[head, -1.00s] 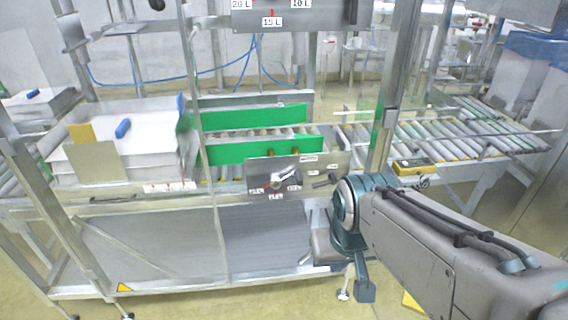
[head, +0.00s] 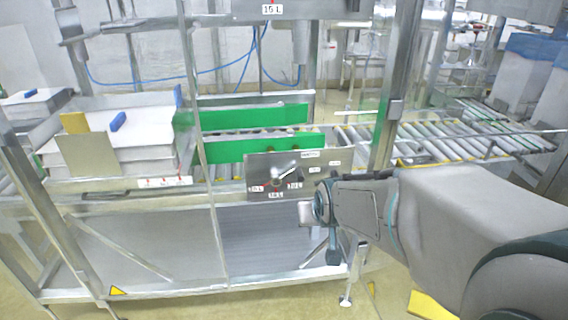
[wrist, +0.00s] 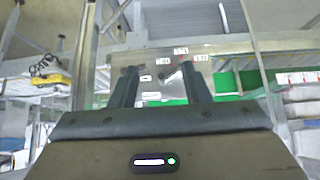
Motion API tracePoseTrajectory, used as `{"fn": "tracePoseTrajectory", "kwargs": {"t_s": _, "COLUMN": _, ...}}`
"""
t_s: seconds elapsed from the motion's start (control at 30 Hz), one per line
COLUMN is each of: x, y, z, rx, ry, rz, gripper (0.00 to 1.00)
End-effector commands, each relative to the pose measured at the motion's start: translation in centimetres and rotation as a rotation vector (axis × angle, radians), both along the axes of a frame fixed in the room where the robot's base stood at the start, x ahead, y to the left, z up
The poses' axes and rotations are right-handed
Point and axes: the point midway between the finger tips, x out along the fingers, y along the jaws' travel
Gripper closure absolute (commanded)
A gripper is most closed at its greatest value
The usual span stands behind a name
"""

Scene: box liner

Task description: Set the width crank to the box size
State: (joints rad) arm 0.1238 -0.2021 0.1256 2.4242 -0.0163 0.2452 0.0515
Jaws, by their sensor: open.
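The width crank (head: 286,173) is a pale handle on a grey metal panel (head: 258,160), pointing up and right from its pivot. Small white labels with red marks sit around the pivot; one below seems to read 15 L. The crank also shows in the wrist view (wrist: 171,76), between and beyond my fingers. My gripper (wrist: 160,68) is open and empty, its two dark fingers toward the panel. In the head view my wrist is right of and below the panel; the fingers are not clear there.
Green guide walls (head: 240,117) stand behind the panel. A white box (head: 90,155) with yellow and blue pieces is at left. A roller conveyor (head: 460,135) is at right. An upright metal post (head: 388,130) stands close to my arm.

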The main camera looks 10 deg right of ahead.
Motion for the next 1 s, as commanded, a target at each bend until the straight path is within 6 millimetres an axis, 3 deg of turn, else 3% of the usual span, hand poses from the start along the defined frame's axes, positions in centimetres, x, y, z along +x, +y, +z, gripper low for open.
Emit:
{"fn": "tracePoseTrajectory", "kwargs": {"t_s": 0.03, "x": 1.9, "y": -0.1, "z": -2.4, "rx": 0.005, "ry": -0.049, "rz": -0.002, "gripper": 0.57}}
{"fn": "tracePoseTrajectory", "kwargs": {"t_s": 0.3, "x": 11.3, "y": -0.1, "z": -7.3, "rx": 0.06, "ry": -0.383, "rz": -0.002, "gripper": 0.57}}
{"fn": "tracePoseTrajectory", "kwargs": {"t_s": 0.5, "x": 16.1, "y": -0.7, "z": -10.4, "rx": 0.127, "ry": -0.633, "rz": -0.023, "gripper": 0.57}}
{"fn": "tracePoseTrajectory", "kwargs": {"t_s": 0.73, "x": 18.6, "y": -1.7, "z": -12.0, "rx": 0.187, "ry": -0.843, "rz": -0.059, "gripper": 0.57}}
{"fn": "tracePoseTrajectory", "kwargs": {"t_s": 1.0, "x": 19.9, "y": -2.0, "z": -11.8, "rx": 0.203, "ry": -0.9, "rz": -0.07, "gripper": 0.57}}
